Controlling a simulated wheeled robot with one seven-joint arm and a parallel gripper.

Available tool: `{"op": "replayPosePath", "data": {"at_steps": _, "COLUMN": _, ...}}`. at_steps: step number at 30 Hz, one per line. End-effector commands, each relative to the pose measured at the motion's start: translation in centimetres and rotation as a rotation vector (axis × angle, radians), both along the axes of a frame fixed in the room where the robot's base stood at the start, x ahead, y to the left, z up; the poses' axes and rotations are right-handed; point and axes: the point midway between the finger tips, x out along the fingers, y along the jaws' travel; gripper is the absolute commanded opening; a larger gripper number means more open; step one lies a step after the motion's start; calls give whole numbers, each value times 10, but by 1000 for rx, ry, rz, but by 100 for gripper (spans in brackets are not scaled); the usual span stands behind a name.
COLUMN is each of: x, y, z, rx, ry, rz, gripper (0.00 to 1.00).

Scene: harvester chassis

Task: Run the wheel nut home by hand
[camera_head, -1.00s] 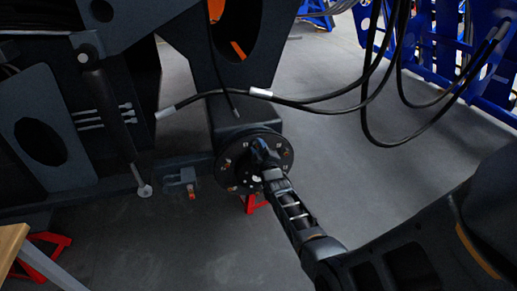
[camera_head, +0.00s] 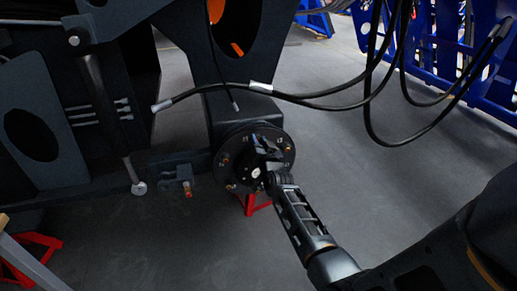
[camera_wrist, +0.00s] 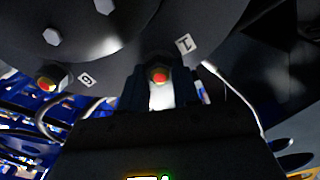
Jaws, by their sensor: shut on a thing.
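The dark round wheel hub (camera_head: 284,160) faces me in the middle of the head view, with small numbered labels and studs around its face. My gripper (camera_head: 259,176) is at the hub's lower middle, and my arm partly hides that area. In the wrist view my gripper (camera_wrist: 160,88) is shut on a pale wheel nut (camera_wrist: 160,97), its fingers on either side. A stud end with a red and yellow tip (camera_wrist: 159,76) shows between the fingers, beside label 1. The nut's seating against the hub is hidden by the fingers.
Another red-yellow-tipped stud (camera_wrist: 48,78) is beside label 6, left of my gripper. Black hoses (camera_head: 330,101) hang above and right of the hub. Red stands (camera_head: 258,204) are below it and at lower left. A blue rack (camera_head: 440,60) stands at upper right.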

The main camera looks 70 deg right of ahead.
Motion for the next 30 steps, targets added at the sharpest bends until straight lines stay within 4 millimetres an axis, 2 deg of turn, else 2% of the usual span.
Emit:
{"op": "replayPosePath", "data": {"at_steps": 2, "x": 0, "y": 0, "z": -3, "rx": 109, "ry": -129, "rz": 1, "gripper": 0}}
{"op": "replayPosePath", "data": {"at_steps": 3, "x": 0, "y": 0, "z": 0, "rx": 97, "ry": -113, "rz": -1, "gripper": 35}}
{"op": "replayPosePath", "data": {"at_steps": 11, "x": 0, "y": 0, "z": 0, "rx": 91, "ry": -106, "rz": -1, "gripper": 60}}
{"op": "replayPosePath", "data": {"at_steps": 20, "x": -1, "y": 2, "z": 1, "rx": 91, "ry": -103, "rz": 0, "gripper": 61}}
{"op": "replayPosePath", "data": {"at_steps": 30, "x": -21, "y": 24, "z": 3, "rx": 91, "ry": -101, "rz": 1, "gripper": 61}}
